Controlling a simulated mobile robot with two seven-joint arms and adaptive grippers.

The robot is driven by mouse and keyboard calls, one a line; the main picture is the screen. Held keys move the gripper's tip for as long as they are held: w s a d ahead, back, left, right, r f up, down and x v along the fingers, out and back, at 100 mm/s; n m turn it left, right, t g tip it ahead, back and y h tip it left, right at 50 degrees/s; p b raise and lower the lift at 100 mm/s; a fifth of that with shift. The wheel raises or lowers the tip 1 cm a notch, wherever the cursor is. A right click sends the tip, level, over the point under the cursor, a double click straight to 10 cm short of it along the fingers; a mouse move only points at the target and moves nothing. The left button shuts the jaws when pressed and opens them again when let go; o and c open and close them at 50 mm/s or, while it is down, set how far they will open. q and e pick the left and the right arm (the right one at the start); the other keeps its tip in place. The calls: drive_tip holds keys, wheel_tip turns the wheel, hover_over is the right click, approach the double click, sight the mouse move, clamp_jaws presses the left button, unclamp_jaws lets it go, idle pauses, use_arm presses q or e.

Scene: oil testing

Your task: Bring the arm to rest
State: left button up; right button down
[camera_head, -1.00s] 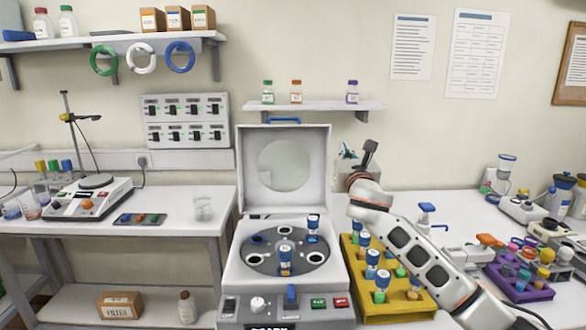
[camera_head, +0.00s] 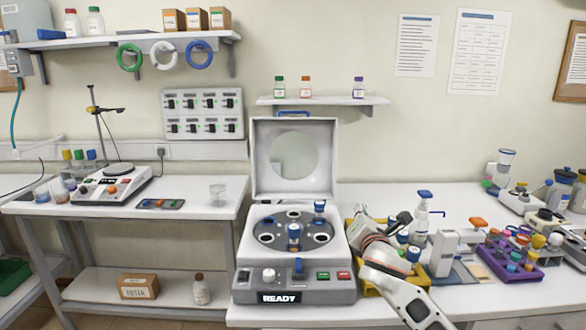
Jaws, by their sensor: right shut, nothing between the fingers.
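My right gripper (camera_head: 402,219) is shut and empty. It is low over the yellow rack (camera_head: 372,291), at the end of my arm that rises from the lower right. The arm and gripper hide much of the rack. Blue-capped tubes (camera_head: 413,254) show beside the arm. The centrifuge (camera_head: 293,277) stands left of the gripper with its lid (camera_head: 261,160) raised and its display reading READY. My left gripper is not in view.
A white spray bottle (camera_head: 421,216) stands just right of my gripper. A purple rack (camera_head: 512,268) with colourful caps is further right. A small wall shelf (camera_head: 322,100) with three bottles hangs above the centrifuge. A hotplate (camera_head: 113,184) stands on the left bench.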

drive_tip(key=s+d+f+m+g+h, duration=0.1)
drive_tip(key=s+d+f+m+g, duration=0.2)
drive_tip(key=s+f, duration=0.4)
drive_tip(key=s+d+f+m+g, duration=0.1)
drive_tip(key=s+d+f+m, duration=0.2)
drive_tip(key=s+f+m, duration=0.3)
drive_tip(key=s+d+f+m+g+h, duration=0.1)
drive_tip(key=s+d+f+m, duration=0.2)
drive_tip(key=s+f, duration=0.5)
drive_tip(key=s+d+f+m+g+h, duration=0.1)
drive_tip(key=s+d+f+m+g, duration=0.15)
drive_tip(key=s, duration=0.55)
drive_tip(key=s+d+f+m+g, duration=0.1)
drive_tip(key=s+d+m, duration=0.3)
drive_tip(key=s, duration=0.4)
drive_tip(key=s+d+f+m+g+h, duration=0.1)
drive_tip(key=s+d+f+m+g, duration=0.15)
drive_tip(key=s, duration=0.55)
drive_tip(key=w+a+f+m+t+y, duration=0.2)
drive_tip(key=a+f+y, duration=0.5)
drive_tip(key=a+f, duration=0.6)
drive_tip(key=a+m+t, duration=0.1)
drive_tip(key=a+t, duration=0.1)
drive_tip(key=a, duration=0.1)
drive_tip(key=shift+w+f+t+y, duration=0.3)
drive_tip(key=shift+w+f+y, duration=0.05)
drive_tip(key=shift+y, duration=0.05)
